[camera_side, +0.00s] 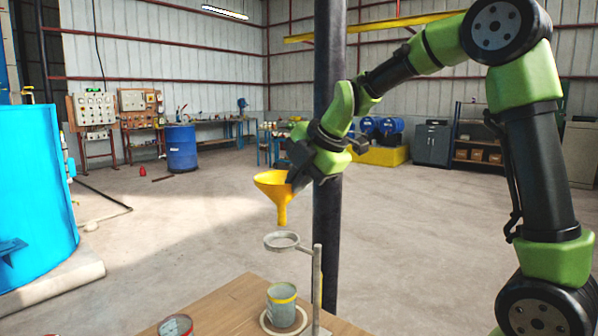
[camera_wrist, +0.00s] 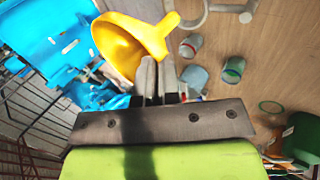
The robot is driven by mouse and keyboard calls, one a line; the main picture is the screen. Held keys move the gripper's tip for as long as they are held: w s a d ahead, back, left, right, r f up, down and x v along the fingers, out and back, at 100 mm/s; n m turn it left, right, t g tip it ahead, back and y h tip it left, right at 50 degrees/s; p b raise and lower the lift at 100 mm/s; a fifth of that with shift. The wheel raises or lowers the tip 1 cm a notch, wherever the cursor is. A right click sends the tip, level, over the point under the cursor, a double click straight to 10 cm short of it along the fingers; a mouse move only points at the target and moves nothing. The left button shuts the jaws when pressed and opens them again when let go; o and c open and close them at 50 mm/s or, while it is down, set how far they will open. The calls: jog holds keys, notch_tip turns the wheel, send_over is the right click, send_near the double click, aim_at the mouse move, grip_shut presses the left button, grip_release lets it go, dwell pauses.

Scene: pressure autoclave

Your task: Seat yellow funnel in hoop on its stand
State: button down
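The yellow funnel (camera_side: 276,190) is held above the table with its spout pointing down. My gripper (camera_side: 297,178) is shut on the funnel's right side at its rim. In the wrist view the funnel (camera_wrist: 130,42) sits at the tips of my gripper's fingers (camera_wrist: 157,75). The grey hoop (camera_side: 282,241) stands out to the left from its upright stand (camera_side: 317,285). The spout tip is a little above the hoop and apart from it, roughly over it in the side view. Part of the hoop (camera_wrist: 190,20) shows at the top edge of the wrist view.
A cup with a yellow rim (camera_side: 282,306) stands below the hoop on the wooden table (camera_side: 232,300). A round gauge-like item (camera_side: 176,325) is at the table's front left. Several cups lie around in the wrist view, one with a green band (camera_wrist: 233,68). A dark column (camera_side: 328,120) rises behind.

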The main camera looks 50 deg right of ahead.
notch_tip(320, 180, down, 8)
jog(key=shift+r, duration=0.15)
dwell(0.9)
jog(key=c, duration=1.3)
grip_release()
jog(key=shift+o, duration=0.2)
jog(key=v, duration=1)
